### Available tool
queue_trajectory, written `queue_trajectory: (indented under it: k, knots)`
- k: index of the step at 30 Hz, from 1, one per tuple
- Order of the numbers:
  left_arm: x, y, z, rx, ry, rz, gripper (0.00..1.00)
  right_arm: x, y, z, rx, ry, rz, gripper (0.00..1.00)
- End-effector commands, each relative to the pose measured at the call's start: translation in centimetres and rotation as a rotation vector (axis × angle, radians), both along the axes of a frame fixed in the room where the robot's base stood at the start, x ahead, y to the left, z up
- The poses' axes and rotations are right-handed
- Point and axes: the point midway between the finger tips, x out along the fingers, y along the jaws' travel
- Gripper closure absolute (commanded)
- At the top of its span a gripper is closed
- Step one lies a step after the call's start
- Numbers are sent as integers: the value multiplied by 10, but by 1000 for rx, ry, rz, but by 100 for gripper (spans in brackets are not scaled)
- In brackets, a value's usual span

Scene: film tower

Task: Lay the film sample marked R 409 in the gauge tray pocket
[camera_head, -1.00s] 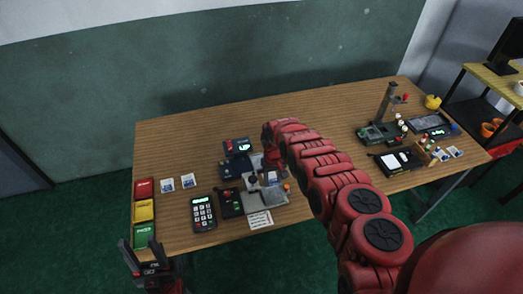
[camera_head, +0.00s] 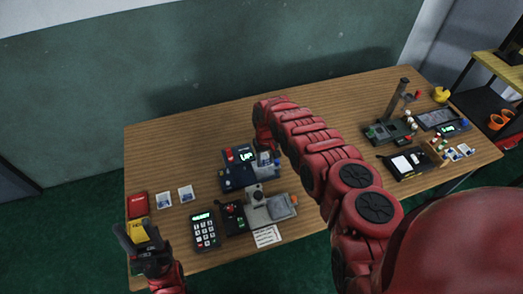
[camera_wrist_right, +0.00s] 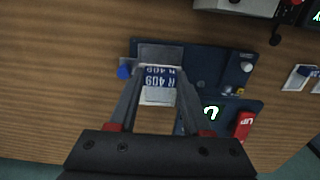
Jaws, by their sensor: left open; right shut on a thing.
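The film sample marked R 409 (camera_wrist_right: 159,84) is a white card with a blue printed band, held between the fingertips of my right gripper (camera_wrist_right: 157,100). In the head view the right gripper (camera_head: 268,150) is at the right end of the dark blue gauge (camera_head: 236,177). In the right wrist view the sample is over the edge of the gauge (camera_wrist_right: 215,64), just beside a grey plate (camera_wrist_right: 160,52), perhaps the tray pocket. I cannot tell whether the sample touches it. My left gripper (camera_head: 140,240) is open and empty at the table's left front edge.
A grey device (camera_head: 268,209) and a keypad (camera_head: 204,231) stand in front of the gauge. Two other samples (camera_head: 174,197) lie to the left, by a red tray (camera_head: 138,204) and a yellow tray (camera_head: 138,230). The table's back left is clear.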

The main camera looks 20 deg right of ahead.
Motion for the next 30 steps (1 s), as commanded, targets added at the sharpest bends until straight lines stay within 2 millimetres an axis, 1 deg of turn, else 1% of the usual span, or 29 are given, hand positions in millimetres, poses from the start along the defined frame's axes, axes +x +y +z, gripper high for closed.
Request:
queue_trajectory:
  k: [4,8,14,21,24,30]
  knots:
    - [0,0,-1,0,0,0,50,0,0,-1,0,0,0,100]
    - [0,0,-6,0,0,0,50,0,0,-7,0,1,0,100]
    - [0,0,-21,0,0,0,50,-1,0,-24,0,2,0,100]
    - [0,0,-42,0,0,0,50,0,0,-47,0,-2,-1,100]
    - [0,0,-48,0,0,0,50,0,0,-53,0,-2,-1,100]
    - [0,0,-50,0,0,0,50,0,0,-55,0,-2,-1,100]
